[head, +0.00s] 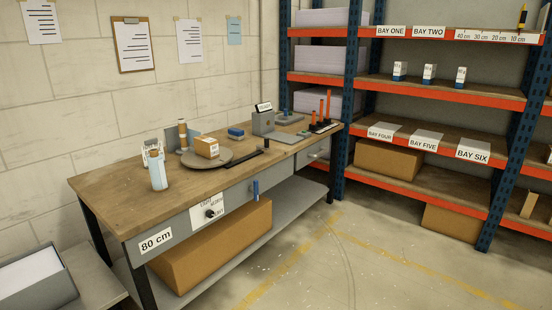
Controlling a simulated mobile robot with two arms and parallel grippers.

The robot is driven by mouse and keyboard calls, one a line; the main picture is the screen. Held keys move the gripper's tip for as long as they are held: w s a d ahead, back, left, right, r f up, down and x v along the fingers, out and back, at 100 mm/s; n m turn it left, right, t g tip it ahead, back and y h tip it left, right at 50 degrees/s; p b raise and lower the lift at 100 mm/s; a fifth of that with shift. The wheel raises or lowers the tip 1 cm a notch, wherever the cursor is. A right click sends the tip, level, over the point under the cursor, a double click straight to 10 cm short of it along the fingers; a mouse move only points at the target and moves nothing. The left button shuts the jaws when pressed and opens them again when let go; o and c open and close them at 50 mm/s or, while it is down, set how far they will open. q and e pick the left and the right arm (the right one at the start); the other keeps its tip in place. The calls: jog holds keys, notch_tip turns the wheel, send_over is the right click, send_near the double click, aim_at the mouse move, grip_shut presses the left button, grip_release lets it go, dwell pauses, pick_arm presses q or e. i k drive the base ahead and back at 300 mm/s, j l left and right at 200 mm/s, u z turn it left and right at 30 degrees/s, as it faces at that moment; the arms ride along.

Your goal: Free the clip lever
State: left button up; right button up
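I cannot pick out a clip lever for certain. A small blue upright piece (255,189) sits at the front edge of the workbench (105,182). A dark knob (210,213) sticks out from a white label on the bench front. A brown clipboard (133,46) with a clip at its top hangs on the wall. A grey device (263,122) with a small sign stands at the back right of the bench. Neither of my grippers is in view.
On the bench are a white and pale blue upright object (158,172), a small carton (206,148) on a round grey plate (224,163), a blue block (236,133) and orange posts (327,104). Shelving (430,95) stands right. The floor in front is clear.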

aim_at(255, 190)
jog(key=i+u, duration=0.1)
jog(key=i, duration=0.65)
jog(key=i+l+u, duration=0.15)
jog(key=i, duration=0.6)
jog(key=i+l+u, duration=0.1)
jog(key=l, duration=0.25)
jog(key=i+l+u, duration=0.1)
jog(key=i+l, duration=0.15)
